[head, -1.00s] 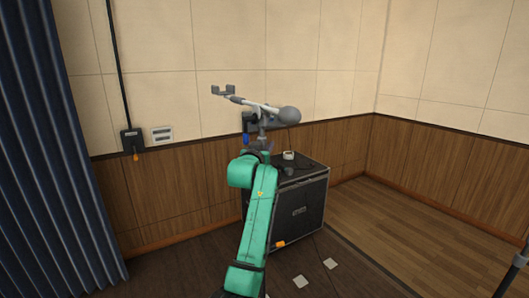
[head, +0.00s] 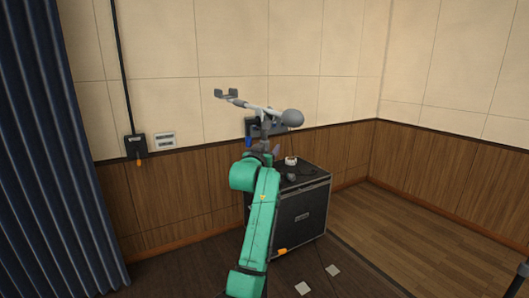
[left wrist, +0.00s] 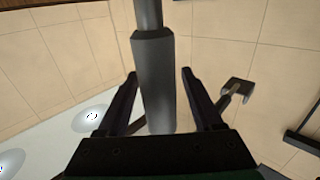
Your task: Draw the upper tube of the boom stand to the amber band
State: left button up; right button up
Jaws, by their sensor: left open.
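The boom stand shows in the head view as a pale grey slanted boom (head: 257,107) with a forked end at left and a grey rounded weight (head: 292,118) at right. Its lower part is hidden behind my green left arm. In the left wrist view a grey tube (left wrist: 148,14) runs into a wider, darker grey sleeve (left wrist: 153,75). My left gripper (left wrist: 158,74) is open, with one dark finger on each side of the sleeve and gaps showing. It also shows small in the head view (head: 263,150). I see no amber band. My right gripper is not in view.
A black case (head: 302,217) with small items on top stands right of my arm. A wall box (head: 136,147) with an orange-tipped plug is at left, beside a dark blue curtain (head: 50,150). The wood floor (head: 400,235) at right is mostly clear.

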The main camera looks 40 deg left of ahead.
pick_arm(q)
jog(key=b+v, duration=0.5)
jog(key=v, duration=0.9)
jog(key=shift+s, duration=0.2)
jog(key=shift+d, duration=0.1)
